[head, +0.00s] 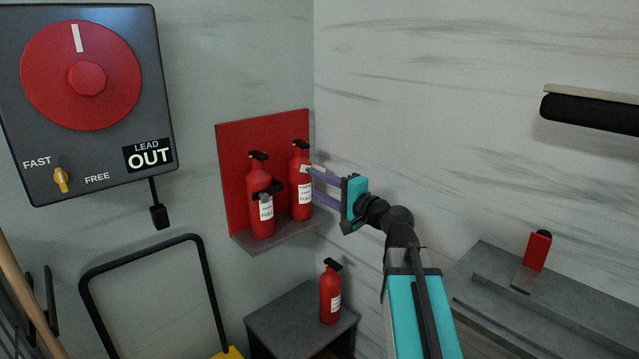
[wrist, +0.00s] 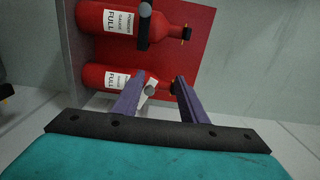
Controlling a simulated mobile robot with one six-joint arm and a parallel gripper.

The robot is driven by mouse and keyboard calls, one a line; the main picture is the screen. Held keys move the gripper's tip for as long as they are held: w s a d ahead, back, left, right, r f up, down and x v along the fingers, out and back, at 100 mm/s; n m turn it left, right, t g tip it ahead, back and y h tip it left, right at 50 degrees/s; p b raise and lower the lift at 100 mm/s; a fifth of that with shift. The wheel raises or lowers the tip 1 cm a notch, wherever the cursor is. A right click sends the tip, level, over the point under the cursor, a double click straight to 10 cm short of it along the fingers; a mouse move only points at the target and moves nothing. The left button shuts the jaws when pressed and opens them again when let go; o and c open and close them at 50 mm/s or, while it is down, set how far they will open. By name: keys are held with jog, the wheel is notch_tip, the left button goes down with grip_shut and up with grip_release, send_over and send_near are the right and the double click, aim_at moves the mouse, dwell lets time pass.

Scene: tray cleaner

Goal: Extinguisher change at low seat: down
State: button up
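Two red extinguishers with black tops and white FULL labels stand upright on a wall shelf: a left one (head: 260,225) and a right one (head: 300,190). They also show sideways in the wrist view, one at the top (wrist: 175,22) and one below it (wrist: 92,76). A third red extinguisher (head: 329,300) stands lower on a dark grey block. My gripper (head: 311,187) is at the right extinguisher's side, its purple fingers apart, one above the other. In the wrist view the fingertips (wrist: 160,82) overlap that extinguisher's upper part; contact cannot be told.
The shelf has a red backboard (head: 230,150) and a grey ledge (head: 245,243). A dark bracket (head: 268,192) crosses the left extinguisher. A dial panel (head: 90,120) and a black handle frame (head: 140,262) are left. A grey bench (head: 590,310) with a red block (head: 537,252) is right.

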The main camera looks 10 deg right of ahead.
jog(key=shift+s+r, duration=0.1)
jog(key=shift+s, duration=0.6)
